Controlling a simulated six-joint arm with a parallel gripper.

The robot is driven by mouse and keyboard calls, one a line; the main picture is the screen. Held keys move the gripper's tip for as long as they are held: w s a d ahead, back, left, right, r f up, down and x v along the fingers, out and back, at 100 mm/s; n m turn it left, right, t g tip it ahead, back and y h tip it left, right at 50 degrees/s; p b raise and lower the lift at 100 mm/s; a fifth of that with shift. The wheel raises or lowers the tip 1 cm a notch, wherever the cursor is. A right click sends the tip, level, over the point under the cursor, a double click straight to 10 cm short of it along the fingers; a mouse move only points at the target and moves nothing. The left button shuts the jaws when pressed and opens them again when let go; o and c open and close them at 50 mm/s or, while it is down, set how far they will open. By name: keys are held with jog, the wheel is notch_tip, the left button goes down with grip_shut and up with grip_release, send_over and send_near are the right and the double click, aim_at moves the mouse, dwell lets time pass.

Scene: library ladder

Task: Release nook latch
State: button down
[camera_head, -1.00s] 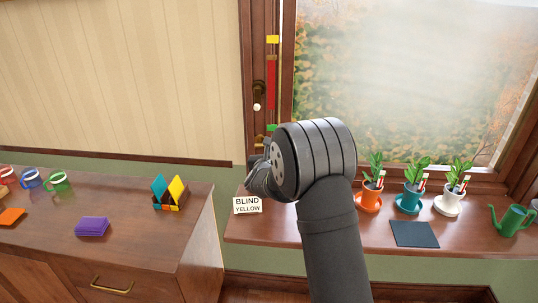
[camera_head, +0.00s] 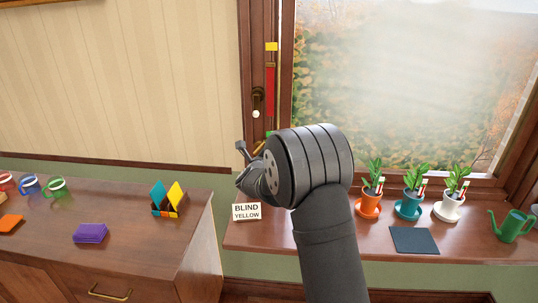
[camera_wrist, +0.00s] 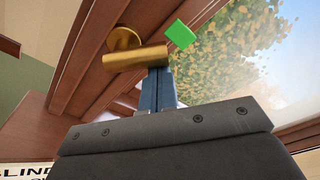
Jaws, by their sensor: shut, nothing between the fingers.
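A brass latch lever (camera_wrist: 136,57) on a round brass base (camera_wrist: 124,38) is fixed to the wooden window frame in the wrist view. In the head view, a small brass piece (camera_head: 259,146) low on the frame, beside my gripper, looks like the same latch. My gripper (camera_head: 241,148) is shut and empty, its fingers pointing up at the left of my wrist. In the wrist view its fingertips (camera_wrist: 159,74) meet the lower edge of the lever's right part. I cannot tell whether they touch it.
A green block (camera_wrist: 180,36) sits just right of the lever. Above in the head view are a red strip (camera_head: 270,92), a yellow block (camera_head: 271,46) and a white-knobbed handle (camera_head: 256,113). A "BLIND YELLOW" card (camera_head: 246,212) stands below. Potted plants (camera_head: 411,190) line the sill at right.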

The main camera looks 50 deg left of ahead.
jog(key=n, duration=0.1)
jog(key=s+r+n, duration=0.1)
jog(key=n, duration=0.1)
jog(key=a+r+n, duration=0.1)
jog(key=n, duration=0.1)
jog(key=shift+s+a+t, duration=0.1)
jog(key=shift+s+t, duration=0.05)
jog(key=shift+t, duration=0.15)
jog(key=shift+a, duration=0.1)
dwell(0.6)
jog(key=w+d, duration=0.3)
jog(key=v, duration=0.9)
jog(key=shift+s+f, duration=0.2)
jog(key=shift+s, duration=0.1)
